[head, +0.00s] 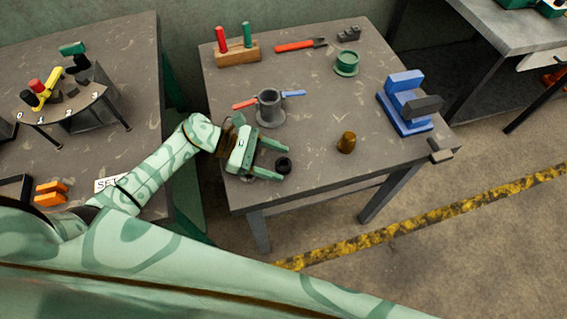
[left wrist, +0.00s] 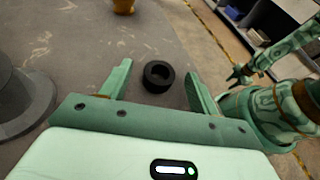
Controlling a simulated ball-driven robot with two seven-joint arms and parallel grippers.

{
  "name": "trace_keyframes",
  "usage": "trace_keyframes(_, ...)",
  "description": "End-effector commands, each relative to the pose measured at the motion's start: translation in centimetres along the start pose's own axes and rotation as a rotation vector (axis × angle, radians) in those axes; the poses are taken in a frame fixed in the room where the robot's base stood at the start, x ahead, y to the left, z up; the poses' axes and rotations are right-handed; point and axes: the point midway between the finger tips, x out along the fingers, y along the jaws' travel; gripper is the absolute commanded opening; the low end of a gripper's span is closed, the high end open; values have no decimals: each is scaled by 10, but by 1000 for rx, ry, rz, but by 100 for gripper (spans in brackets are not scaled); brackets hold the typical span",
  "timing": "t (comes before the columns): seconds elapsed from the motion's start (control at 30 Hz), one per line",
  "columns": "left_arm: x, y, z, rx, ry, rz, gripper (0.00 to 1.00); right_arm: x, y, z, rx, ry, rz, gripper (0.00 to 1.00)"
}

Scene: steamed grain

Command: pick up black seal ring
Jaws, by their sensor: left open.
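The black seal ring (head: 284,164) lies flat on the grey table near its front edge. In the left wrist view the ring (left wrist: 158,76) shows as a thick black ring with a round hole. My left gripper (head: 284,160) is open, with the ring between its two green fingers, near the tips. A gap shows on both sides of the ring in the left wrist view, so the fingers appear clear of it. My right gripper (left wrist: 239,75) shows small and dark at the upper right of the left wrist view, away from the ring; its jaw state is unclear.
A grey flanged cylinder (head: 270,106) with red and blue handles stands behind my left gripper. A brass-coloured piece (head: 346,143) stands to the right of the ring. A blue vise-like fixture (head: 408,101) and green ring part (head: 346,64) are farther off. Table space around the ring is clear.

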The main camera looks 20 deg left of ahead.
Motion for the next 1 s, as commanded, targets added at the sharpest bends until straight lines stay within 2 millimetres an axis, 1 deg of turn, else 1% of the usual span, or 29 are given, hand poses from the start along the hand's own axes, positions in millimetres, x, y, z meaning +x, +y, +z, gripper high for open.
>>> trace_keyframes(0.03,6,0,0,0,-2,0,61,0,0,-1,0,1,0,36)
trace_keyframes(0.1,10,0,0,0,0,0,61,0,0,-1,0,2,0,36)
trace_keyframes(0.3,11,0,0,1,2,0,61,0,-1,-2,1,3,-1,36)
trace_keyframes(0.33,11,0,0,1,2,0,59,0,-1,-2,1,3,-2,36)
trace_keyframes(0.37,11,0,0,1,1,0,50,0,-2,-2,1,4,-2,36)
trace_keyframes(0.4,11,0,0,0,1,0,39,0,-2,-3,2,4,-3,36)
trace_keyframes(0.5,11,0,0,0,1,0,14,0,-3,-3,2,5,-4,36)
trace_keyframes(0.83,10,0,1,1,1,0,13,0,-3,-4,2,5,-3,36)
trace_keyframes(0.93,7,0,8,1,2,-1,13,-2,-3,-4,2,7,-3,36)
trace_keyframes(1.0,4,0,16,4,3,0,13,-5,-2,-5,2,8,-2,36)
